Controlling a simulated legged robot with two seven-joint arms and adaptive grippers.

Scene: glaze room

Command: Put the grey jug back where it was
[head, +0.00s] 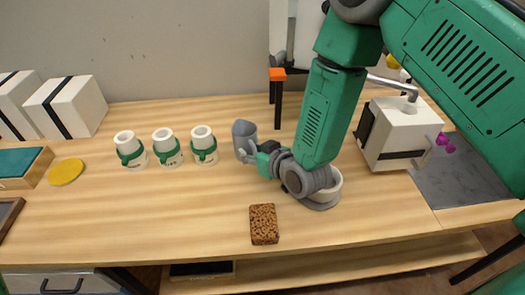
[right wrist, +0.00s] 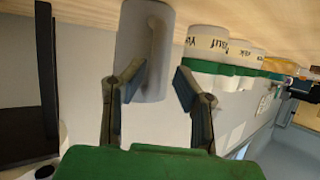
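The grey jug (head: 244,136) stands upright on the wooden table in the head view, right of a row of white jars. In the right wrist view the jug (right wrist: 144,55) shows just beyond and partly between the fingers, with its handle towards the camera. My right gripper (head: 256,156) is at the jug's near right side. In the right wrist view its fingers (right wrist: 157,82) are apart, with a gap on the right side of the jug. I cannot tell whether the left finger touches it. My left gripper is out of view.
Three white jars with green bands (head: 166,148) stand left of the jug. A brown block (head: 264,225) lies in front. A round white-and-grey dish (head: 328,190) is partly hidden behind my right wrist. An orange-topped black post (head: 277,95) stands behind. A yellow disc (head: 66,172) lies left.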

